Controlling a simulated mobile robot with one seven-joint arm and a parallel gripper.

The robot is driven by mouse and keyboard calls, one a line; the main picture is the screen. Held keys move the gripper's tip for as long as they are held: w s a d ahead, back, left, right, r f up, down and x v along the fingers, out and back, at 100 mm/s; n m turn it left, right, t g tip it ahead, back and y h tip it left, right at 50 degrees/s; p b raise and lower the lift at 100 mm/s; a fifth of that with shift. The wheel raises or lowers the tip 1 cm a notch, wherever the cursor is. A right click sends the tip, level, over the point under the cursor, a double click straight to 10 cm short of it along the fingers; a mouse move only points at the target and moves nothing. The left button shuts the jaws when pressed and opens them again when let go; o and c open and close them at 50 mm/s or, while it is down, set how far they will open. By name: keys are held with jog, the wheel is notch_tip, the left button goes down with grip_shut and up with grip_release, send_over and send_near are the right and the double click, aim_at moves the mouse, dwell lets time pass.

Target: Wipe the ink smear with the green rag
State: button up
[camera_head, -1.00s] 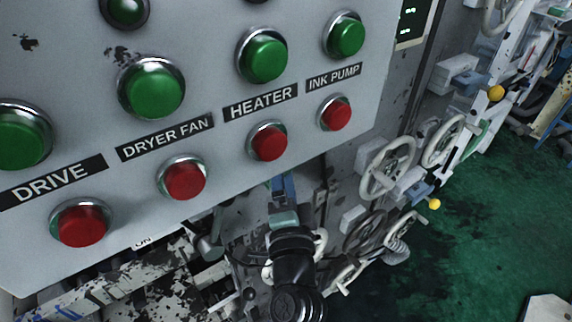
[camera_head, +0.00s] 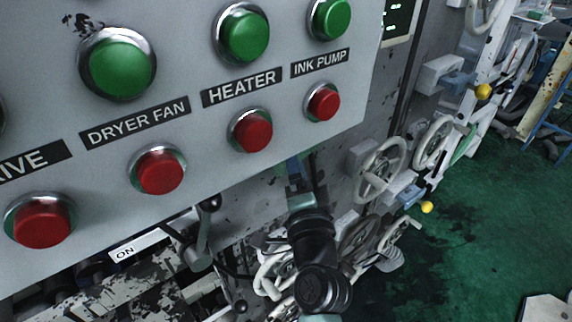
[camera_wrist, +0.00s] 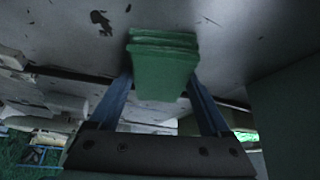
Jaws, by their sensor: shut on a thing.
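In the wrist view the green rag (camera_wrist: 162,72) is a folded block between the two blue fingers of my gripper (camera_wrist: 162,92). My gripper is shut on it. The rag's far end lies close to a grey, chipped metal surface (camera_wrist: 230,30); I cannot tell whether it touches. Dark marks (camera_wrist: 100,20) show on that surface at the upper left; I cannot tell whether they are ink or chipped paint. In the head view my gripper (camera_head: 294,168) is partly hidden behind the lower edge of the button panel, and the rag is not visible there.
The grey button panel (camera_head: 200,60) with green and red buttons overhangs my gripper. A lever (camera_head: 203,235) marked ON stands to the left. White handwheels (camera_head: 380,170) and yellow-knobbed levers (camera_head: 484,91) are to the right. The green floor (camera_head: 470,240) at the right is mostly open.

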aim_at(274, 173)
jog(key=shift+w+d+b, duration=2.15)
jog(key=shift+d+b, duration=0.3)
jog(key=shift+d, duration=0.55)
jog(key=s+a+p, duration=0.7)
jog(key=a, duration=0.3)
jog(key=shift+s, duration=0.25)
jog(key=shift+f, duration=0.1)
jog(key=shift+s+d, duration=0.2)
jog(key=shift+s, duration=0.05)
jog(key=shift+s+d+b, duration=0.6)
jog(key=shift+s+d, duration=0.2)
jog(key=shift+s, duration=0.3)
jog(key=shift+s+d+b, duration=0.6)
jog(key=shift+s+d, duration=0.15)
jog(key=shift+s, duration=0.35)
